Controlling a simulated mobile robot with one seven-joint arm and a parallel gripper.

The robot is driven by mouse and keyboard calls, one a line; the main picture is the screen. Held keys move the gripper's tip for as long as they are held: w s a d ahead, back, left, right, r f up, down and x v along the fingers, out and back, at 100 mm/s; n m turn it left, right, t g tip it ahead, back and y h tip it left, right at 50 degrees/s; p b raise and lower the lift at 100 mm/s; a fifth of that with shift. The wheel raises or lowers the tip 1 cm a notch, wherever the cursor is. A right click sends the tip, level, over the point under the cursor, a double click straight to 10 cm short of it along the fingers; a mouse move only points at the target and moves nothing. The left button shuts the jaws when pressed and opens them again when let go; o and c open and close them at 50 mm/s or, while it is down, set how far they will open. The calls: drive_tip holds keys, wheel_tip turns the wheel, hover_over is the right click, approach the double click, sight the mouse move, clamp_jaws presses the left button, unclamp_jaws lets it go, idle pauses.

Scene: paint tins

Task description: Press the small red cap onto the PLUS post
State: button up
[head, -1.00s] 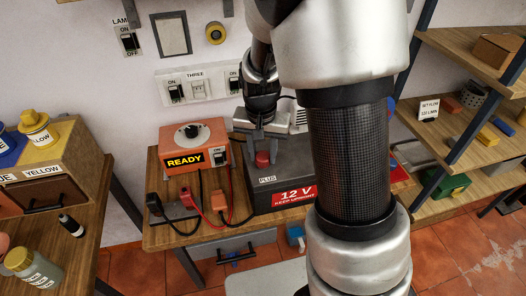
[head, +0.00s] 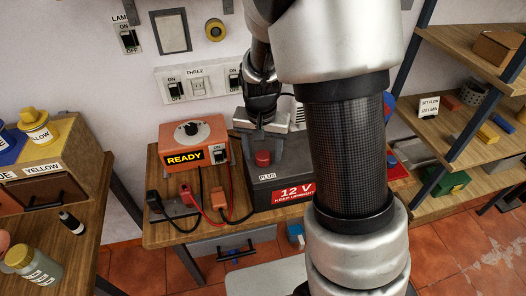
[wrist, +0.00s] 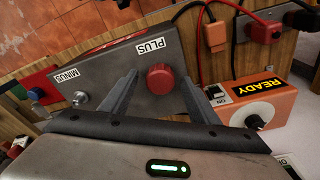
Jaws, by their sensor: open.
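The small red cap (head: 263,158) sits at the PLUS post on top of the dark 12 V battery (head: 282,180), beside the PLUS label. The post under it is hidden, so I cannot tell how far down the cap sits. In the wrist view the red cap (wrist: 160,79) lies between the fingers of my gripper (wrist: 160,95), with gaps on both sides. My gripper (head: 262,145) is open just above and behind the cap in the head view. The bare MINUS post (wrist: 81,97) shows at the left of the wrist view.
An orange READY charger (head: 192,146) stands left of the battery.

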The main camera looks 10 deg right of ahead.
wheel_tip(320, 180, up, 17)
drive_tip(key=s, duration=0.2)
drive_tip(key=shift+a+r+p, duration=0.2)
drive_tip(key=shift+a+p, duration=0.15)
drive_tip(key=shift+a, duration=0.1)
drive_tip(key=s+r+n+t, duration=0.2)
drive_tip(key=s, duration=0.6)
drive_tip(key=s+d+r+n+t, duration=0.1)
drive_tip(key=s+r+n+t, duration=0.1)
drive_tip(key=s, duration=0.6)
drive_tip(key=shift+r+n+y, duration=0.3)
drive_tip(key=shift+r+n, duration=0.2)
drive_tip(key=shift+n, duration=0.1)
drive_tip(key=shift+s+d, duration=0.1)
